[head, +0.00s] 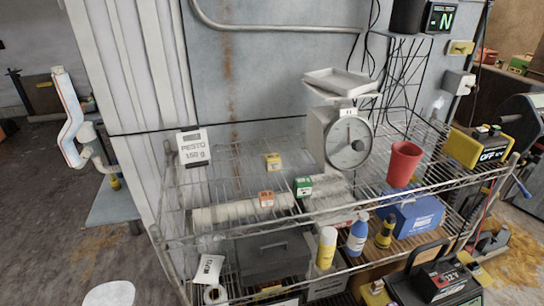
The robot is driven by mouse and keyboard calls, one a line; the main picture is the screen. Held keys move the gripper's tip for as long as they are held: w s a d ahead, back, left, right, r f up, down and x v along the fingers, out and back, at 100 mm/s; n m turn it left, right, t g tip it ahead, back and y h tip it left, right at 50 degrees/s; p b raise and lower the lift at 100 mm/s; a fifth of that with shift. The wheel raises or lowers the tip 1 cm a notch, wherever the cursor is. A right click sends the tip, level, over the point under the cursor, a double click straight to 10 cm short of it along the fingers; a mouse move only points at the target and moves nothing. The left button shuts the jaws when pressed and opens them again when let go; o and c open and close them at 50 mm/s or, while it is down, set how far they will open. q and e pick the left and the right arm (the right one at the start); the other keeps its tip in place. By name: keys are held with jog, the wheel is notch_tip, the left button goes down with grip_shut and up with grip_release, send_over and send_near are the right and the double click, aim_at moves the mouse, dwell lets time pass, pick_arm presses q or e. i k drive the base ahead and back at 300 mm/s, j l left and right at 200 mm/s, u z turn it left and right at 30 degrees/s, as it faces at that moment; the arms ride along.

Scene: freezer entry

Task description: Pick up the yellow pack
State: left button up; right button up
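The yellow pack (273,161) is a small box standing on the upper wire shelf (230,168), towards its back and left of the scale. It has a pale label on its front. An orange pack (267,199) and a green pack (303,187) stand nearer the front of the same shelf, apart from it. Nothing covers the yellow pack from this view. I see no gripper fingers in the head view, so neither gripper can be placed relative to the pack.
A dial scale (346,137) and a red cup (404,164) stand right of the packs. A white roll (228,213) lies along the shelf's front. A sign (193,147) rises at the left. Several bottles and boxes fill the lower shelf. Dark floor (60,220) lies open at left.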

aim_at(273, 162)
jog(key=i+l+z, duration=0.1)
jog(key=l+z, duration=0.25)
jog(key=i+l+z, duration=0.2)
jog(key=z, duration=0.2)
